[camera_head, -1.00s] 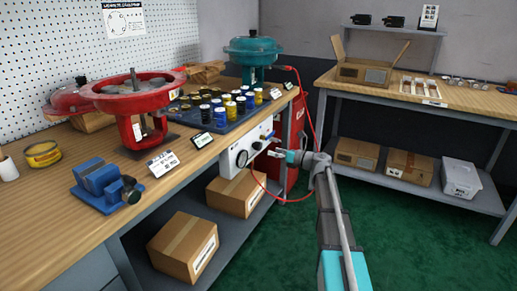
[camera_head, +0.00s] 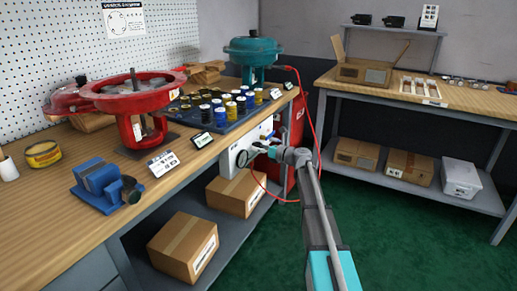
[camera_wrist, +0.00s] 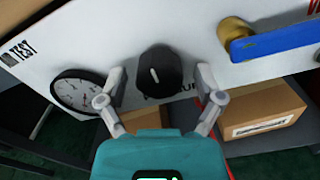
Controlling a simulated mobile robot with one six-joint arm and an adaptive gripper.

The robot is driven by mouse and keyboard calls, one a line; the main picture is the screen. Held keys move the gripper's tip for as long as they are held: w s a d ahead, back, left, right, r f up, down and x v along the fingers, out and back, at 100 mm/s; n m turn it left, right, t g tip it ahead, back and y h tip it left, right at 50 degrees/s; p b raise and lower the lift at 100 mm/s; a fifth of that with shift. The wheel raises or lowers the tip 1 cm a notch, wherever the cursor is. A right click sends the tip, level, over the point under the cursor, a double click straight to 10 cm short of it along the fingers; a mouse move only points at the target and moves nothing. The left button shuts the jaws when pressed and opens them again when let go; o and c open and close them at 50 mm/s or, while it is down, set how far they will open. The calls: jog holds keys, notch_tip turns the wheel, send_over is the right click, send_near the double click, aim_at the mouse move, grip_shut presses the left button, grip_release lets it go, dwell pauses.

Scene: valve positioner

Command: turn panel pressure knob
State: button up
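The black pressure knob (camera_wrist: 160,75) with a white pointer line sits on the white panel (camera_wrist: 190,35) in the wrist view. My gripper (camera_wrist: 160,82) is open, with one finger on each side of the knob and visible gaps between. In the head view my gripper (camera_head: 258,148) is at the front of the white panel (camera_head: 235,157) under the bench edge; the knob is hidden there. A round pressure gauge (camera_wrist: 77,92) is left of the knob, close to my left finger. Lettering below the knob is partly covered.
A brass valve (camera_wrist: 236,35) with a blue lever (camera_wrist: 275,42) is right of the knob. A red hose (camera_head: 312,110) hangs beside my arm. Cardboard boxes (camera_head: 236,192) sit on the shelf below. The green floor (camera_head: 390,235) at right is clear.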

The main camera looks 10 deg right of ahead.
jog(key=c, duration=1.1)
